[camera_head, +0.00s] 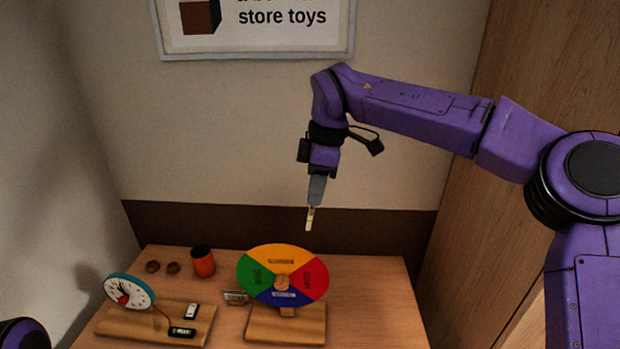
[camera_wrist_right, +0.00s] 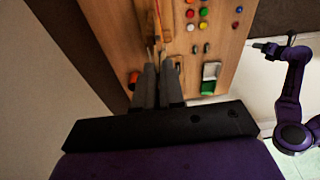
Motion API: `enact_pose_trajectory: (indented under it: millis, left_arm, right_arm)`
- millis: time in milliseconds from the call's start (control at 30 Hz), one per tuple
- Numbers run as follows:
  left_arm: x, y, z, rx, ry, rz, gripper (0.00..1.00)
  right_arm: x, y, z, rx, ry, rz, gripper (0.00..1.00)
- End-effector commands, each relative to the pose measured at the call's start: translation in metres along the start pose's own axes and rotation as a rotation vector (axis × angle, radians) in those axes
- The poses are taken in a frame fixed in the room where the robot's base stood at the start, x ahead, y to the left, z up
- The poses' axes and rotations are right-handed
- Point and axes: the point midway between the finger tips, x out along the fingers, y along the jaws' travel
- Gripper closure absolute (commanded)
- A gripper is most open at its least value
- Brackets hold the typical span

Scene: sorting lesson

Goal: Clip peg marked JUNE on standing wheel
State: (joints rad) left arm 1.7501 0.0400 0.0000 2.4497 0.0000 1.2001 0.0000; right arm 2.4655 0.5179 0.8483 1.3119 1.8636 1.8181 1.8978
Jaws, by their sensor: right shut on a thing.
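A standing wheel (camera_head: 283,257) with yellow, red, blue and green sectors is upright on a wooden base (camera_head: 262,330) on the table. Each sector bears small print too blurred to read. My right gripper (camera_head: 312,203) is shut on a pale wooden peg (camera_head: 310,219), which hangs pointing down above and slightly right of the wheel, clear of it. Any mark on the peg is unreadable. In the right wrist view the fingers (camera_wrist_right: 158,78) reach over the table. The purple arm (camera_wrist_right: 290,110) at the right there is my left one; its jaws are too small to judge.
On the table (camera_head: 375,290) an orange cup (camera_head: 203,262) and two small brown round things (camera_head: 162,267) stand behind left. A clock-like dial (camera_head: 129,292) on a wooden board (camera_head: 150,317) is front left. The table right of the wheel looks clear.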

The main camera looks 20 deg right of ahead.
Motion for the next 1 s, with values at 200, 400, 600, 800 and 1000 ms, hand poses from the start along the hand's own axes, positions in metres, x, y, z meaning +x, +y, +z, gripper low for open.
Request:
enact_pose_trajectory:
  millis: [200,400,600,800,1000]
  left_arm:
    - [0.006,0.0,0.003,0.0,-0.001,0.0,0.37]
    - [0.019,0.002,0.008,0.0,-0.001,0.0,0.37]
    - [0.037,0.003,0.016,0.0,-0.001,0.0,0.37]
    - [0.04,0.004,0.017,0.0,0.0,0.0,0.37]
    - [0.039,0.003,0.016,0.0,-0.001,0.0,0.37]
  right_arm:
    - [0.008,0.0,-0.002,0.025,0.0,0.003,1.0]
    - [0.029,0.0,-0.002,0.023,0.0,0.003,1.0]
    - [0.051,0.001,0.0,0.025,0.0,0.003,1.0]
    - [0.053,0.001,0.0,0.026,0.0,0.004,1.0]
    - [0.052,0.001,0.0,0.026,0.0,0.004,1.0]
